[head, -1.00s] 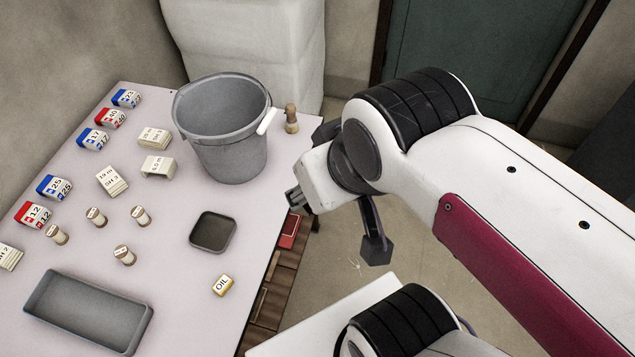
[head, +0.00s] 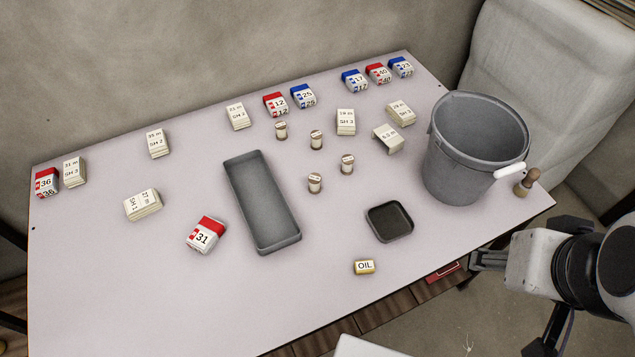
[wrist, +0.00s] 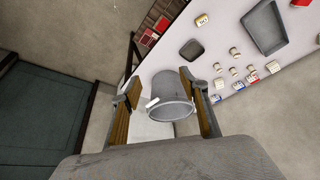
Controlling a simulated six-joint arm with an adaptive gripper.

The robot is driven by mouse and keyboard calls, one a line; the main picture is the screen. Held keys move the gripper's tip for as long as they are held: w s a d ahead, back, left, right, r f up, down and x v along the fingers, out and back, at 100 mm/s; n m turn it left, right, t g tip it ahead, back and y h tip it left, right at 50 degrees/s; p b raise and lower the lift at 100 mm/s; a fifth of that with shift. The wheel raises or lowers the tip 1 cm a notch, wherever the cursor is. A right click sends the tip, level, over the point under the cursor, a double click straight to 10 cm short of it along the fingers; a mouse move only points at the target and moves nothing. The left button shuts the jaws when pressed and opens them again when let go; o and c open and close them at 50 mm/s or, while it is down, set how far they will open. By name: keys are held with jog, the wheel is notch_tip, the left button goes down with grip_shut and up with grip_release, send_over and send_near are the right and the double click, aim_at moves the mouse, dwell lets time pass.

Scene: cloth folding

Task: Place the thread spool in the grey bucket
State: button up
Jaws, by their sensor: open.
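Several thread spools stand on the table, small pale cylinders with brownish ends: one spool (head: 281,130), a second spool (head: 316,139), a third spool (head: 347,164) and a fourth spool (head: 315,183). In the wrist view they are tiny, right of the bucket. The grey bucket (head: 462,160) stands upright at the table's right end, with a white handle grip on its rim; it also shows in the wrist view (wrist: 172,98) between my fingers. My gripper (head: 474,260) is off the table's right front edge, near the bucket. It is open and empty.
A long grey tray (head: 290,238) lies mid-table, with a small dark tray (head: 390,237) and an OIL tin (head: 364,267) to its right. Several numbered boxes and label stacks line the back. A wooden peg-like item (head: 527,182) stands beside the bucket.

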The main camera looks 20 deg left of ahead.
jog(key=w+a+f+n+g, duration=0.45)
jog(key=w+a+f, duration=0.55)
jog(key=w+a, duration=0.35)
jog(key=n+g, duration=0.1)
jog(key=n, duration=0.6)
send_over(314, 180)
jog(key=s+d, duration=0.5)
notch_tip(314, 180, down, 17)
jog(key=shift+w+a+f+n, duration=0.2)
jog(key=shift+w+a+n, duration=0.15)
jog(key=shift+w+a, duration=0.15)
jog(key=shift+w+a+f+n, duration=0.15)
jog(key=shift+w+a+n, duration=0.15)
jog(key=shift+w+a, duration=0.2)
jog(key=w+a+r, duration=0.1)
jog(key=w+a+n+t+y, duration=0.1)
jog(key=shift+w+r, duration=0.35)
jog(key=shift+w, duration=0.05)
jog(key=shift+a+n, duration=0.1)
jog(key=shift+n, duration=0.5)
jog(key=shift+w+a+f, duration=0.1)
jog(key=shift+a+f, duration=0.05)
jog(key=shift+f, duration=1.15)
